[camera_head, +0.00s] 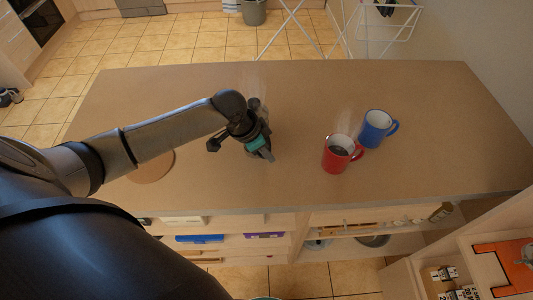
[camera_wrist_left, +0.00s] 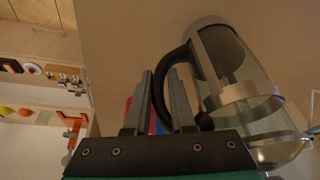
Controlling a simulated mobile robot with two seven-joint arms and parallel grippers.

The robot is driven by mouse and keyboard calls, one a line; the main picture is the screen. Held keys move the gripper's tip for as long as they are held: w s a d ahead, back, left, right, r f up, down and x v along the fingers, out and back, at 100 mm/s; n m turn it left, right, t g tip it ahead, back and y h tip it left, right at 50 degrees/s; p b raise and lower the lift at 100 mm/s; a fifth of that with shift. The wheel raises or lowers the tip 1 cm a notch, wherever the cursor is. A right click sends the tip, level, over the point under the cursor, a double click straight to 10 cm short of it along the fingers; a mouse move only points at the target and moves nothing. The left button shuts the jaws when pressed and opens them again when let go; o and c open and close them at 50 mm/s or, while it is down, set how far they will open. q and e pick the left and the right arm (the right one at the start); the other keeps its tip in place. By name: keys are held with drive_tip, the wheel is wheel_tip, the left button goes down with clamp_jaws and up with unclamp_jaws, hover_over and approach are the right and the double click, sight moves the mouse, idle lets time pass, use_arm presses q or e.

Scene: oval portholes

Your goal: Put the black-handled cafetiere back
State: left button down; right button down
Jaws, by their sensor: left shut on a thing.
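The cafetiere (camera_wrist_left: 240,96) has a clear glass jug in a metal frame and a curved black handle (camera_wrist_left: 158,88). My left gripper (camera_wrist_left: 162,98) is shut on that handle, with one finger on each side, in the left wrist view. In the head view my left gripper (camera_head: 264,150) is above the middle of the counter. My wrist hides most or all of the cafetiere there, so I cannot tell whether it touches the counter. My right gripper is not in view.
A round tan mat (camera_head: 153,168) lies on the counter (camera_head: 420,90), partly under my arm in the picture. A red mug (camera_head: 335,160) with a dark drink and a blue mug (camera_head: 374,132) stand to the right. The back of the counter is clear. Open shelves (camera_head: 265,222) are below its front edge.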

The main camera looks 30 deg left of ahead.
use_arm(q)
drive_tip(key=shift+w+f, duration=0.1)
drive_tip(key=shift+f, duration=0.35)
drive_tip(key=shift+f, duration=0.15)
drive_tip(key=c, duration=0.8)
unclamp_jaws()
drive_tip(key=shift+o, duration=0.2)
drive_tip(key=p+v, duration=0.1)
drive_tip(key=v, duration=1.1)
drive_tip(key=shift+p, duration=0.4)
